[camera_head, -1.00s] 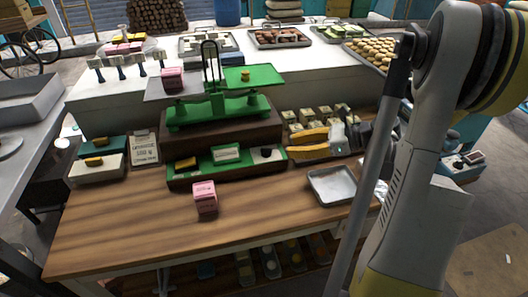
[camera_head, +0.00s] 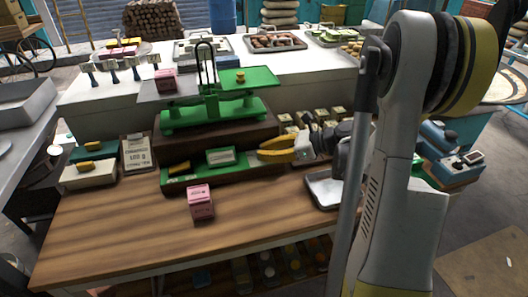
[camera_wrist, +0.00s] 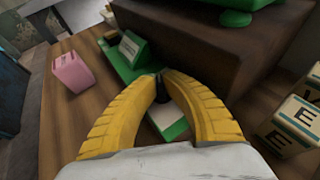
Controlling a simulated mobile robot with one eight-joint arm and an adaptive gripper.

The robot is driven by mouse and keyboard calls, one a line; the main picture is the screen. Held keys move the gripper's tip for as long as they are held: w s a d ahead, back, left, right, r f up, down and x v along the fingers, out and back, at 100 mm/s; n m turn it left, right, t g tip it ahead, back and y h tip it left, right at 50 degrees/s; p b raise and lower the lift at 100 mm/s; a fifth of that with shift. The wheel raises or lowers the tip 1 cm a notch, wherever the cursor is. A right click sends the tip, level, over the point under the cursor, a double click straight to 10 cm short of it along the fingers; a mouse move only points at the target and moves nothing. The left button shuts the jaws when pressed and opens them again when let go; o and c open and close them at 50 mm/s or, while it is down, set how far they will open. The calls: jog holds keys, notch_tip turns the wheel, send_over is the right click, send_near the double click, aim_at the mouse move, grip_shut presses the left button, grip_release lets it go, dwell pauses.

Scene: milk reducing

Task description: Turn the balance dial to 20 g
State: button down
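The green balance scale (camera_head: 212,112) stands on a brown block. One pan holds a pink carton (camera_head: 165,80), the other a small yellow weight (camera_head: 240,76). In front is a low green base with a tilted white-faced display (camera_head: 220,156), which also shows in the wrist view (camera_wrist: 128,47); its text is too small to read. My gripper (camera_head: 260,152) is at the base's right end. In the wrist view its yellow fingertips (camera_wrist: 160,84) are close together with the small black dial (camera_wrist: 160,92) between them. The dial is mostly hidden by the fingers, and its setting cannot be read.
A pink carton (camera_head: 200,203) stands on the wooden counter (camera_head: 130,225). A metal tray (camera_head: 322,188) lies right of it. Lettered cubes (camera_wrist: 295,120) are close to my gripper's right. A price card (camera_head: 136,155) and boxes stand at left. The front of the counter is clear.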

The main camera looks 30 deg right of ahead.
jog(key=shift+m+t+h, duration=0.3)
jog(key=shift+m, duration=0.1)
jog(key=shift+s+a+m+t+h+b, duration=0.1)
jog(key=shift+m+t+h+b, duration=0.45)
jog(key=shift+m+h, duration=0.35)
jog(key=m+t+h, duration=0.1)
jog(key=m+h, duration=0.2)
jog(key=h, duration=0.1)
jog(key=shift+a+m+t+b, duration=0.15)
jog(key=shift+m+t+b, duration=0.15)
jog(key=shift+t, duration=0.05)
jog(key=shift+m+h+b, duration=0.4)
jog(key=shift+m+h, duration=1.5)
jog(key=shift+h, duration=0.3)
jog(key=shift+m+h, duration=0.3)
jog(key=shift+h, duration=0.1)
jog(key=c, duration=1.5)
grip_release()
